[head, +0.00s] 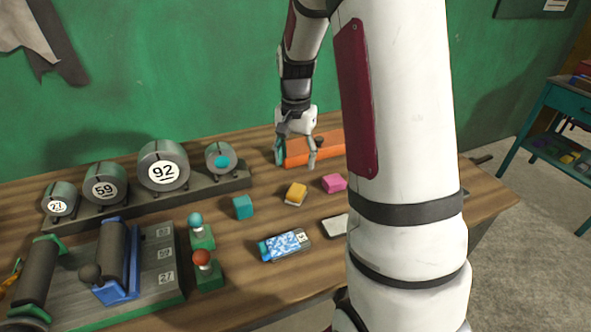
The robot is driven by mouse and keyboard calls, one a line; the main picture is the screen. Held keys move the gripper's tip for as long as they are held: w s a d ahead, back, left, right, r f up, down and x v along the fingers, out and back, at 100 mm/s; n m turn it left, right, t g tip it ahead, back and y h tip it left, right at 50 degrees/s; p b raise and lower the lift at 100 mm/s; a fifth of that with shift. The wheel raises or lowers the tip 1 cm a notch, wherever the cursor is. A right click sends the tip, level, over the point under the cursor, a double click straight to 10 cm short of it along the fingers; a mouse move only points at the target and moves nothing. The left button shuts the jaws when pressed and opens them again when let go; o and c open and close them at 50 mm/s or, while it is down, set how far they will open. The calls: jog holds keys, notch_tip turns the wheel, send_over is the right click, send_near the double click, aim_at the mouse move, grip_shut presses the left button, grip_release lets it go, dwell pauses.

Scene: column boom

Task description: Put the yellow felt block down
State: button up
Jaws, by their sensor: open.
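The yellow felt block (296,193), with a pale lower edge, rests on the wooden table (270,234) near the middle of the head view. My gripper (296,166) is above and behind the block in the picture, with its fingers spread apart in front of an orange object. The gripper is open, with nothing seen between its fingers. The block lies apart from the fingers. My white arm covers the right part of the table.
A pink block (334,183) and a teal block (243,207) flank the yellow one. An orange object (328,146) lies behind the gripper. A blue-patterned case (285,245) lies in front. Numbered cylinders (163,165) stand on a rack at left, behind a grey board (150,286) with rollers.

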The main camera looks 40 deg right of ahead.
jog(key=s+a+r+n+t, duration=0.3)
jog(key=s+a+r+n, duration=0.5)
jog(key=s+a+r, duration=0.7)
jog(key=s+a+n+t, duration=0.1)
jog(key=s+a+n, duration=0.3)
jog(key=s, duration=0.3)
jog(key=shift+s+a+r, duration=0.15)
jog(key=shift+s+a, duration=0.05)
jog(key=shift+a, duration=0.1)
jog(key=shift+d, duration=0.1)
